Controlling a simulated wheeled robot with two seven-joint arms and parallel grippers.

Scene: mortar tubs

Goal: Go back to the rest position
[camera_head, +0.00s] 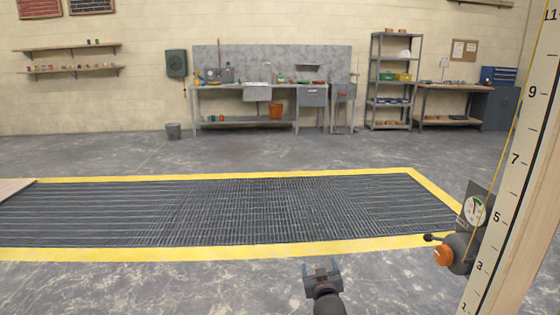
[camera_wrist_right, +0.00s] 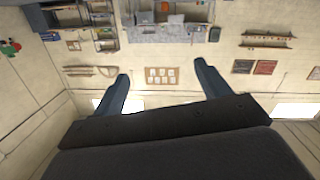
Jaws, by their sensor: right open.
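My right gripper (camera_head: 322,268) shows at the bottom of the head view, in front of the yellow-edged floor grate, with nothing between its fingers. In the right wrist view its two fingers (camera_wrist_right: 160,92) stand wide apart, and only the far wall shows between them. My left gripper is not in the head view. No mortar tub can be made out in either view.
A floor grate (camera_head: 230,210) with a yellow border lies ahead. A post with a number scale (camera_head: 520,150) stands close on the right, beside a gauge (camera_head: 474,208) and an orange knob (camera_head: 444,256). A sink bench (camera_head: 225,92) and shelf rack (camera_head: 376,80) line the far wall. Grey floor is clear between.

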